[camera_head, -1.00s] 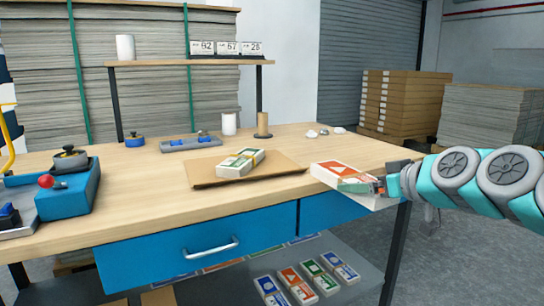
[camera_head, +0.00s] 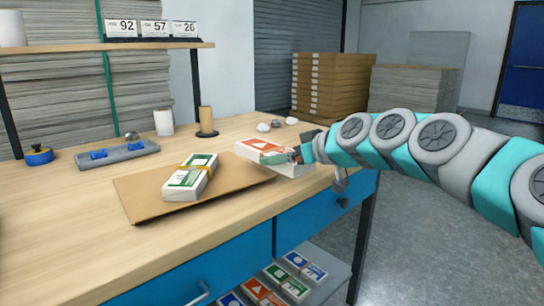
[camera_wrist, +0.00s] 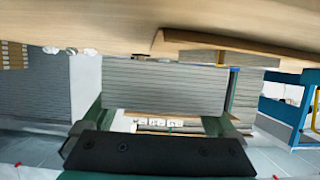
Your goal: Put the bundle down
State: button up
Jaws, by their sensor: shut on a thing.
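The bundle (camera_head: 262,151), a white block with an orange label and a triangle mark, is at the table's right part in the head view. My gripper (camera_head: 295,156) is shut on its right end, coming from the right. The bundle's left end is near the right corner of a brown board (camera_head: 140,205); I cannot tell whether it touches the tabletop (camera_head: 75,245). A green-labelled bundle (camera_head: 190,178) with a yellow band lies on the board. The wrist view shows a dark part of my gripper low in the picture; the bundle's hold is unclear there.
White crumpled lumps (camera_head: 276,124), a brown spool (camera_head: 206,122), a white roll (camera_head: 163,122) and a grey tray (camera_head: 117,154) stand toward the back. Several banded bundles (camera_head: 262,292) lie on the lower shelf. The tabletop's front left is clear.

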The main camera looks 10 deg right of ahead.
jog(key=w, duration=0.3)
jog(key=w+d+p, duration=0.1)
jog(key=w, duration=0.3)
jog(key=w+d+f, duration=0.1)
jog(key=w, duration=0.2)
jog(key=shift+w, duration=0.4)
notch_tip(320, 180, down, 2)
jog(key=shift+a+f+p, duration=0.1)
jog(key=shift+f+p, duration=0.1)
jog(key=shift+p, duration=0.15)
jog(key=shift+f, duration=0.55)
jog(key=shift+f, duration=0.1)
jog(key=shift+f, duration=0.1)
jog(key=o, duration=1.4)
